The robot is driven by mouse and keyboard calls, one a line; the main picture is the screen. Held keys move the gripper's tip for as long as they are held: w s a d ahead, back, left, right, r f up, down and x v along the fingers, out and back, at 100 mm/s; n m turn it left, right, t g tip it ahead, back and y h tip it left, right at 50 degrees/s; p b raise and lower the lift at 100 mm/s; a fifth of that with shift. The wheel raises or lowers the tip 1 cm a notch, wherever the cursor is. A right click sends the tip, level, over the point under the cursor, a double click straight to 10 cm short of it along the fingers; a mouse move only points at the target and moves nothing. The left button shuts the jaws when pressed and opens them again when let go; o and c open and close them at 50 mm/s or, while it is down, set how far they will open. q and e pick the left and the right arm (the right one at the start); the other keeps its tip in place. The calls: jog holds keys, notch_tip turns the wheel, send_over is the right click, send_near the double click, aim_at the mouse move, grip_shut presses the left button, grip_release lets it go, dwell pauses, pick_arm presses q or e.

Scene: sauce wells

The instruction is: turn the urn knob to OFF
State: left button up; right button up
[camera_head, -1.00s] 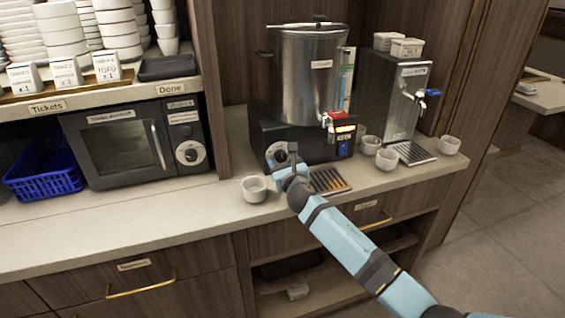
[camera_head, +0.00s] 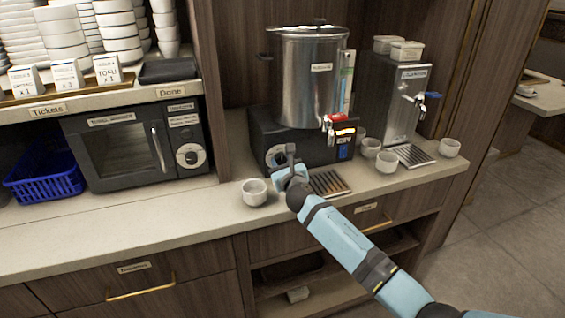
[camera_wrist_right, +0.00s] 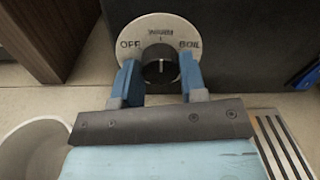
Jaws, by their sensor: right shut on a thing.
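The steel urn (camera_head: 308,85) stands on a black base at the back of the counter. Its knob (camera_wrist_right: 160,68) is black, on a round pale dial (camera_wrist_right: 163,30) marked OFF at left, WARM at top and BOIL at right. The knob's pale mark seems to point up toward WARM. My right gripper (camera_wrist_right: 160,80) is shut on the knob, with one blue finger on each side. In the head view, my right gripper (camera_head: 290,160) is at the front of the urn base and partly covers the dial. My left gripper is not in view.
A white cup (camera_head: 254,192) stands just left of my right gripper. More cups and a second dispenser (camera_head: 395,100) stand farther right. The counter front at left is clear.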

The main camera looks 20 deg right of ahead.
jog(key=n+p, duration=0.2)
jog(key=p, duration=0.1)
jog(key=shift+r+n, duration=0.2)
jog(key=shift+n, duration=0.1)
jog(key=n+p, duration=0.2)
jog(key=shift+d+n+p, duration=0.1)
jog(key=shift+n+p, duration=0.25)
jog(key=shift+n, duration=0.05)
jog(key=n+p, duration=0.4)
jog(key=shift+f, duration=0.1)
pick_arm(q)
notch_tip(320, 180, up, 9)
jog(key=p, duration=0.1)
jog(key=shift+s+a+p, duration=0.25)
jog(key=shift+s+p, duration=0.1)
pick_arm(e)
jog(key=shift+f+n+t, duration=0.2)
jog(key=shift+n+t, duration=0.1)
jog(key=shift+n, duration=1)
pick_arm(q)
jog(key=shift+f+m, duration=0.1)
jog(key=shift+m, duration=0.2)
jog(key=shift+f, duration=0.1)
pick_arm(e)
jog(key=o, duration=0.9)
